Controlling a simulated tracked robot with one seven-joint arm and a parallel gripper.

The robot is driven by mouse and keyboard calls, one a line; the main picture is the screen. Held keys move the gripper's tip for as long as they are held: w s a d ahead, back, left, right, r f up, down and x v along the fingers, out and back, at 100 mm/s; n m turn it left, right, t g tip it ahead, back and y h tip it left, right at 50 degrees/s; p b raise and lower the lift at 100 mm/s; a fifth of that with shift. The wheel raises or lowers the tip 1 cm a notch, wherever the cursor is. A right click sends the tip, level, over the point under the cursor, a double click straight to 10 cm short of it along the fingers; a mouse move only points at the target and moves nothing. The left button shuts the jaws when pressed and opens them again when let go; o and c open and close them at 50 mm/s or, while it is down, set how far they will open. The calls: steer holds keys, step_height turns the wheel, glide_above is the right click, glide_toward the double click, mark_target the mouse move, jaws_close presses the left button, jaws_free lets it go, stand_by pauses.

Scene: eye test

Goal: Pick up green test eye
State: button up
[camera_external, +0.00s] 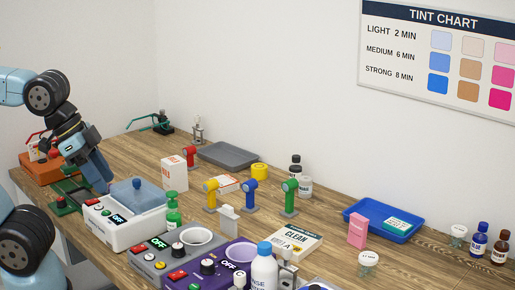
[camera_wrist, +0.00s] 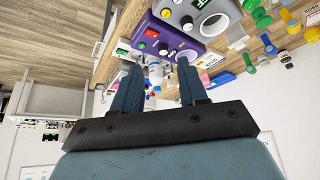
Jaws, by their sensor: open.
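The green test eye (camera_external: 290,190) stands upright on a small grey base in the middle of the table, at the right end of a row with a blue test eye (camera_external: 250,189) and a yellow one (camera_external: 211,190). In the wrist view the green test eye (camera_wrist: 268,44) is small, near the upper right. My gripper (camera_external: 103,187) is at the left of the table, beside a white machine with a blue lid, well away from the green test eye. In the wrist view my gripper (camera_wrist: 160,65) has its two fingers apart with nothing held between them.
The white machine (camera_external: 110,232), a grey machine (camera_external: 165,258) and a purple machine (camera_external: 225,268) line the near edge. A white bottle (camera_external: 264,268) stands in front. A red test eye (camera_external: 190,155) is farther back. A blue tray (camera_external: 360,212) lies right, with bare wood between.

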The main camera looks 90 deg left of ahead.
steer(key=o, duration=0.6)
steer(key=shift+c, duration=0.2)
steer(key=shift+w, duration=0.1)
